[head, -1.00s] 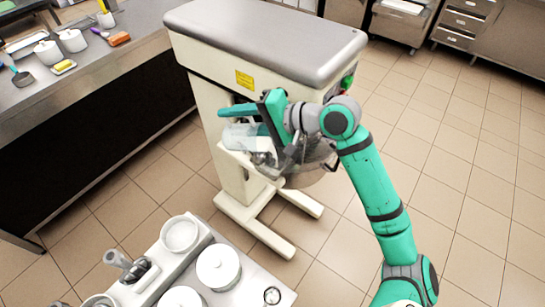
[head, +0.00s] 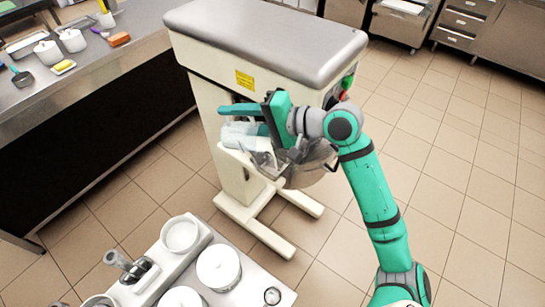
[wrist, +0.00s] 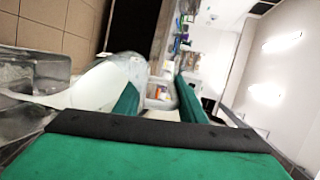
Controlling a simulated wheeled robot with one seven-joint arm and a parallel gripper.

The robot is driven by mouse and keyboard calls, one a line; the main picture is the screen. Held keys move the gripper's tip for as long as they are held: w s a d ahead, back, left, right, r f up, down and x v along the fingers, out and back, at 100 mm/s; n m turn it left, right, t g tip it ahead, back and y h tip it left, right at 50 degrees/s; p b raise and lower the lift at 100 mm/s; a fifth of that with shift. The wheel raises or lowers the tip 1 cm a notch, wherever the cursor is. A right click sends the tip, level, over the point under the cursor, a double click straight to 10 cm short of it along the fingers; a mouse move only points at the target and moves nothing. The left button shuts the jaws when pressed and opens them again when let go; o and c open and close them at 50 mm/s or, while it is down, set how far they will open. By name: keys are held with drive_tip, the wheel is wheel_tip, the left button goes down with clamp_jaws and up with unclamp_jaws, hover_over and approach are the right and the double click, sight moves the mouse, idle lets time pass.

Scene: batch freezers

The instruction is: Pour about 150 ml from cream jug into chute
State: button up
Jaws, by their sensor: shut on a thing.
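My gripper (head: 247,122) is shut on the clear cream jug (head: 236,136), at the front of the batch freezer (head: 262,55). The jug is tipped well over on its side. In the wrist view the jug (wrist: 97,84) is see-through with white cream inside, beside a green finger of my gripper (wrist: 160,100). A grey metal and clear fitting that looks like the chute (head: 262,163) is just below and right of the jug. In the wrist view it seems to be at the left edge (wrist: 32,72). I cannot tell whether cream is flowing; the jug's mouth is unclear.
A rounded bowl (head: 312,172) is at the freezer's front, partly behind my arm. A cart (head: 228,296) with several white lidded pots stands in front. A counter (head: 110,60) with tools and pots runs along the left. The floor at right is clear.

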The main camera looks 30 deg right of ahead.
drive_tip(key=shift+s+d+r+t+y, duration=0.4)
drive_tip(key=shift+r+t+y, duration=0.1)
drive_tip(key=shift+r+t, duration=0.1)
clamp_jaws()
idle(0.4)
drive_tip(key=shift+a+f, duration=0.1)
drive_tip(key=shift+w+a+f+g+h, duration=0.5)
drive_tip(key=shift+w+f+g, duration=0.15)
drive_tip(key=shift+g, duration=0.15)
drive_tip(key=shift+w+a+f+g, duration=0.1)
drive_tip(key=shift+w+f+g, duration=0.1)
drive_tip(key=shift+g, duration=0.1)
drive_tip(key=shift+f+h, duration=0.2)
drive_tip(key=shift+h, duration=0.2)
drive_tip(key=shift+s, duration=0.1)
drive_tip(key=shift+a, duration=0.1)
